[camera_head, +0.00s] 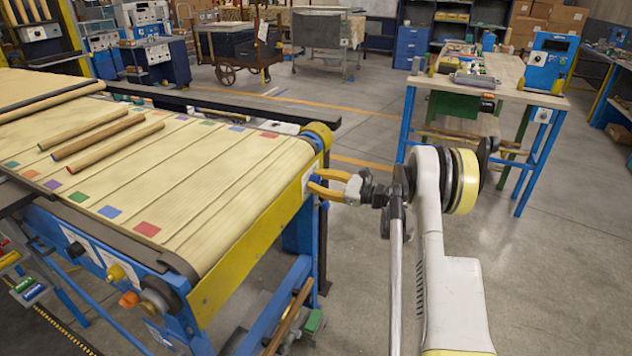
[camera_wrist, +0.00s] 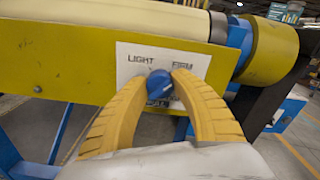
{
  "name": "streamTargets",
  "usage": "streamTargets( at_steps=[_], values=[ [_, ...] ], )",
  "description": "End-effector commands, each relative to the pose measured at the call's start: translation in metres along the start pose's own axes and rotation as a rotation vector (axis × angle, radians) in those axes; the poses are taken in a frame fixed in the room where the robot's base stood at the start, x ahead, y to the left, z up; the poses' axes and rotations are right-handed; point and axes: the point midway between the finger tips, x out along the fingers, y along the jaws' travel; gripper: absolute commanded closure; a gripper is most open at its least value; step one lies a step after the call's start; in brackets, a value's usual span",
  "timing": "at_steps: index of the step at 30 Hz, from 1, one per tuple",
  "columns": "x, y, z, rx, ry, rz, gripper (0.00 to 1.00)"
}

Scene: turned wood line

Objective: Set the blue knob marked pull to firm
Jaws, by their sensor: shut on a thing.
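The blue knob (camera_wrist: 160,84) sits on a white label plate (camera_wrist: 194,60) on the yellow end panel of the belt line. The plate reads LIGHT at upper left and FIRM at upper right; lettering below the knob is mostly hidden. My gripper (camera_wrist: 159,86) has its two yellow fingers shut on the knob, one tip on each side. I cannot tell for sure which word the knob points to. In the head view my gripper (camera_head: 311,182) reaches left to the belt's end panel, and the knob is not visible there.
The belt (camera_head: 180,180) carries several wooden rods and coloured squares. A yellow and blue roller end (camera_wrist: 272,52) stands right of the plate. A workbench (camera_head: 500,85) with blue legs stands behind my arm. The floor between them is clear.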

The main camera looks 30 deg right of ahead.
Motion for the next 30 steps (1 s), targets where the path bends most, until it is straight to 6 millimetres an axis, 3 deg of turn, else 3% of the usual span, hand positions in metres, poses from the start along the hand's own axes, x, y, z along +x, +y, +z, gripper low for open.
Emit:
streamTargets(
  at_steps=[3,4,6,17,20,30],
  values=[
    [0.001,0.000,0.001,0.000,-0.002,0.000,1.00],
    [0.001,0.000,0.001,0.000,-0.002,0.000,0.65],
    [0.001,0.000,0.001,0.000,-0.002,0.000,0.47],
    [-0.004,-0.001,0.000,-0.001,0.000,-0.001,0.47],
    [-0.017,-0.001,0.000,-0.001,0.000,-0.003,0.47],
    [-0.090,-0.001,0.000,-0.001,0.000,-0.003,0.47]
  ],
)
